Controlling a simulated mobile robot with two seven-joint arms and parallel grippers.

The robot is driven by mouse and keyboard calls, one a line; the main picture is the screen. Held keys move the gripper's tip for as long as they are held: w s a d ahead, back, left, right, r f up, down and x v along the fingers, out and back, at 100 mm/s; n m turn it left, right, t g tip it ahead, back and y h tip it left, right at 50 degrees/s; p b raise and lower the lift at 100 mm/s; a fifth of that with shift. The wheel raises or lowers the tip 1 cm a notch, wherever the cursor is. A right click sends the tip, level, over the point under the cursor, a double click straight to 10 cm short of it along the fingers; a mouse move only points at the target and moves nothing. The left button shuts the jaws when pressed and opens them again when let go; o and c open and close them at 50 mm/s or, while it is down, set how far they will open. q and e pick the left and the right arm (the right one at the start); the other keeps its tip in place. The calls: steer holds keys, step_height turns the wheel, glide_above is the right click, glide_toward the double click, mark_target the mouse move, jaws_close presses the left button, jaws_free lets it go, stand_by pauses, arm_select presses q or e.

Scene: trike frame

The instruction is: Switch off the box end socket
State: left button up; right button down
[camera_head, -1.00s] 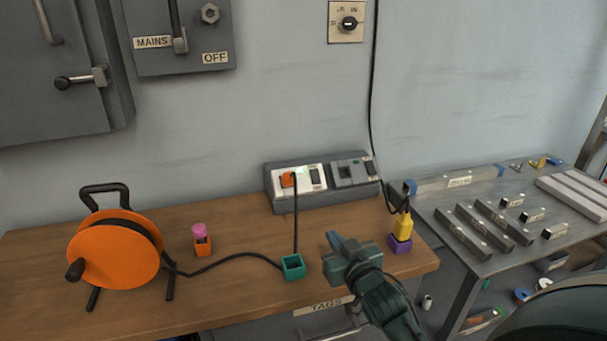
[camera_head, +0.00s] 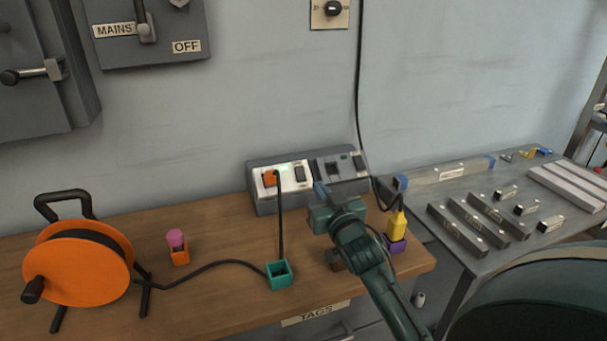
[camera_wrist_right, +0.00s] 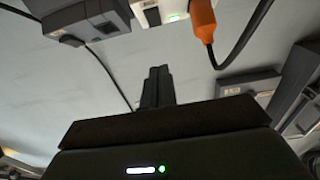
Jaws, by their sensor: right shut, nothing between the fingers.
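The grey socket box (camera_head: 262,202) stands against the wall at the back of the bench. Its left socket is a white plate (camera_head: 287,183) with an orange plug (camera_head: 270,177) in it, a lit green light and a dark rocker switch (camera_head: 300,174). Its right socket is a grey plate (camera_head: 325,173) with no plug and a dark rocker (camera_head: 358,161). My right gripper (camera_head: 319,188) is shut and empty, just in front of the box. In the right wrist view, its closed fingertips (camera_wrist_right: 159,72) point towards the white plate and orange plug (camera_wrist_right: 203,20). Contact cannot be told.
An orange cable reel (camera_head: 80,268) stands at left. A teal box (camera_head: 279,281) with cords, a pink-topped orange block (camera_head: 179,255) and a yellow plug (camera_head: 397,225) on a purple block (camera_head: 395,245) are on the bench. A metal table (camera_head: 440,205) is at right.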

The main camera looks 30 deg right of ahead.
glide_toward(305, 173)
steer(key=w+r, duration=0.5)
steer(key=shift+w+d+f, duration=0.1)
steer(key=shift+w+f, duration=0.25)
steer(key=shift+f, duration=0.2)
steer(key=shift+w+d+f, duration=0.1)
steer(key=shift+w+f, duration=0.25)
steer(key=shift+f, duration=0.2)
steer(key=shift+w+f, duration=0.5)
steer(key=shift+w, duration=0.05)
